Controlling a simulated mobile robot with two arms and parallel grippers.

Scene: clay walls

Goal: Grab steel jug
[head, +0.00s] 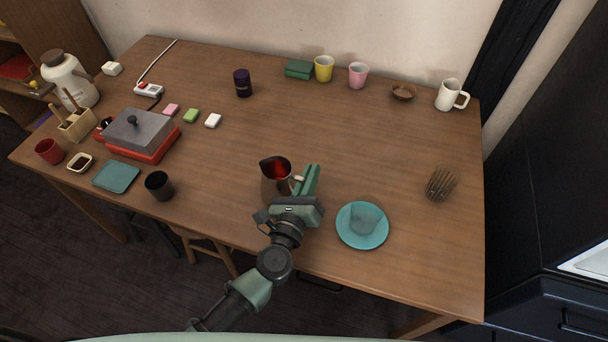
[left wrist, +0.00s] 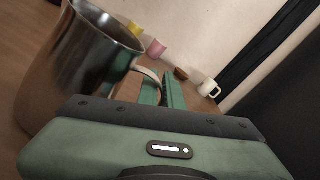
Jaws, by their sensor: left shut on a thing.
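The steel jug (head: 273,182) stands upright near the front middle of the wooden table, its inside looking red in the head view. In the left wrist view the jug (left wrist: 75,70) fills the left side, and its handle reaches right, toward the fingers. My left gripper (head: 307,180) is at the jug's right side, shut on the handle. In the left wrist view the green fingers (left wrist: 162,92) close around the handle's edge. The lower part of the jug is partly hidden behind the gripper. My right gripper is not in view.
A black cup (head: 159,186) stands to the left. A wire whisk-like thing (head: 440,185) lies at the right. The table's middle behind the jug is clear.

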